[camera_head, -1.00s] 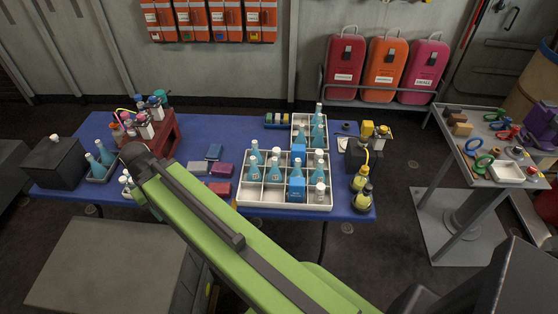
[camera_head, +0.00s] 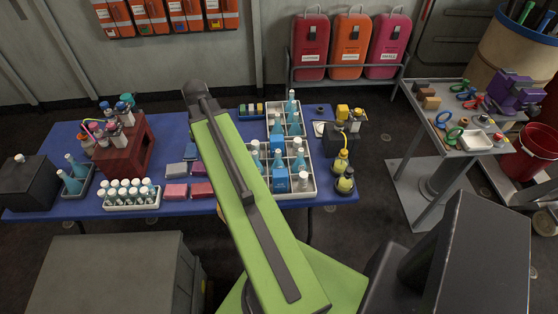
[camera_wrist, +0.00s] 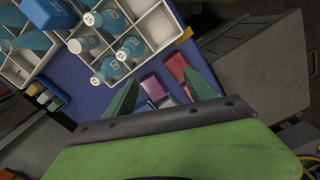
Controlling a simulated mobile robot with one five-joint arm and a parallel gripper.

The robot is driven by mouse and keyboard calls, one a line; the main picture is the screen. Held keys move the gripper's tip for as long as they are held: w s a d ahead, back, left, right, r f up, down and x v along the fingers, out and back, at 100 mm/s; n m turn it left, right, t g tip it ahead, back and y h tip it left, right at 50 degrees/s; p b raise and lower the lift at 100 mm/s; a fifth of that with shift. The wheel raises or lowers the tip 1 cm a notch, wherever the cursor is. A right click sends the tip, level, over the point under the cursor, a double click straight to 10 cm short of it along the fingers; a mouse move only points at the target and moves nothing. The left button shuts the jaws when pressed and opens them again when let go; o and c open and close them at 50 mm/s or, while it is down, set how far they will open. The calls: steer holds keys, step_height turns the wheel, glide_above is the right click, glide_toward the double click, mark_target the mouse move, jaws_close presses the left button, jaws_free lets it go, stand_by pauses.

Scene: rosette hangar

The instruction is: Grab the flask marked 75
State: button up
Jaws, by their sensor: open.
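Several blue conical flasks stand upright in a white divided tray (camera_head: 312,190) on the blue table (camera_head: 180,205). They also show in the wrist view, where three are close together: an upper one (camera_wrist: 113,22), a middle one (camera_wrist: 132,48) and a lower one (camera_wrist: 110,70). Their caps carry small numbers that I cannot read surely, so I cannot tell which is marked 75. My gripper (camera_wrist: 160,77) is open and empty, its green fingers apart over pink and grey-blue blocks (camera_wrist: 153,87), beside the tray. In the head view my arm hides part of the tray's left side.
A blue carton (camera_head: 281,180) stands in the tray among the flasks. A rack of small white-capped vials (camera_head: 131,205), a red-brown stand (camera_head: 125,150) and a black box (camera_head: 30,182) are at the left. Yellow bottles (camera_head: 344,180) stand right of the tray. A grey trolley (camera_head: 440,150) is further right.

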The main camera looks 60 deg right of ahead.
steer(key=s+d+r+p, duration=0.1)
steer(key=s+d+r, duration=0.1)
steer(key=s+d, duration=0.9)
steer(key=n, duration=0.2)
glide_toward(277, 150)
step_height(277, 150, down, 10)
steer(key=b, duration=1.1)
steer(key=shift+r+b, duration=0.2)
steer(key=shift+b, duration=0.2)
steer(key=f+b, duration=0.5)
steer(key=shift+s+a+f, duration=0.1)
steer(key=shift+s+f, duration=0.05)
steer(key=shift+s, duration=0.1)
steer(key=shift+r, duration=0.2)
steer(key=shift+c, duration=0.2)
jaws_close()
